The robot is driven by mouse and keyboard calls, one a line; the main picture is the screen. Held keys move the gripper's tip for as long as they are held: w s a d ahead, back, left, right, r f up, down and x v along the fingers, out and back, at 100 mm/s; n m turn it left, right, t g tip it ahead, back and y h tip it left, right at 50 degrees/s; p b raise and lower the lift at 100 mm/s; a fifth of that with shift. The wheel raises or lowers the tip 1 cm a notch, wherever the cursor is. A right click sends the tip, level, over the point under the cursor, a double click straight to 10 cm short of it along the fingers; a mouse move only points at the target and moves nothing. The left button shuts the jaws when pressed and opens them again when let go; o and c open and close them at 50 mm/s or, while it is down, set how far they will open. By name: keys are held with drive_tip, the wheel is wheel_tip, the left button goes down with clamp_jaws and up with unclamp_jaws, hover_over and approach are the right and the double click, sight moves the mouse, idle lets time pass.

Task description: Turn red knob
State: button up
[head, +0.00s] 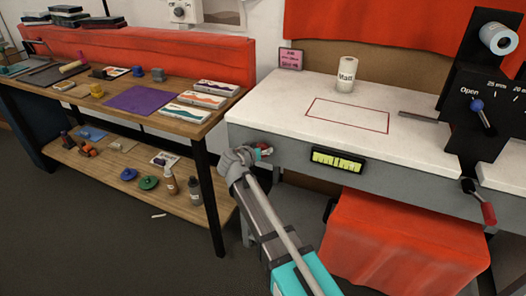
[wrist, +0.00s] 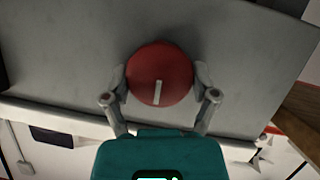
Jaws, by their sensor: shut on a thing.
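The red knob (wrist: 160,72) is round with a pale line mark on its face, on the grey front panel of the white-topped bench. In the wrist view, my gripper (wrist: 160,85) has one finger on each side of the knob and is shut on it. The pale mark runs nearly along the picture's vertical. In the head view, my gripper (head: 245,158) is at the left end of the bench front and hides most of the knob; a small red part (head: 265,151) shows beside it.
A yellow-green display (head: 338,161) sits on the bench front to the right. A black machine with a blue-tipped lever (head: 477,105) and a red-handled crank (head: 488,213) stand further right. A wooden table (head: 150,92) with craft items is at left. A red cloth (head: 400,245) hangs below the bench.

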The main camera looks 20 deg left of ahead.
drive_tip(key=shift+f+n+h+b, duration=0.15)
drive_tip(key=shift+n+h+b, duration=0.35)
drive_tip(key=shift+n+h, duration=0.5)
drive_tip(key=n+h+b, duration=0.1)
drive_tip(key=n, duration=0.2)
drive_tip(key=shift+a+f+t+b, duration=0.1)
drive_tip(key=shift+t+b, duration=0.2)
drive_tip(key=shift+b, duration=0.05)
drive_tip(key=n+t+h+b, duration=0.1)
drive_tip(key=n+b, duration=0.1)
drive_tip(key=n, duration=0.1)
drive_tip(key=shift+f+h, duration=0.1)
drive_tip(key=shift+h, duration=0.3)
drive_tip(key=shift+n+t+h+b, duration=0.4)
drive_tip(key=shift+n+b, duration=0.7)
drive_tip(key=shift+n, duration=0.4)
drive_tip(key=o, duration=1)
drive_tip(key=shift+a, duration=0.1)
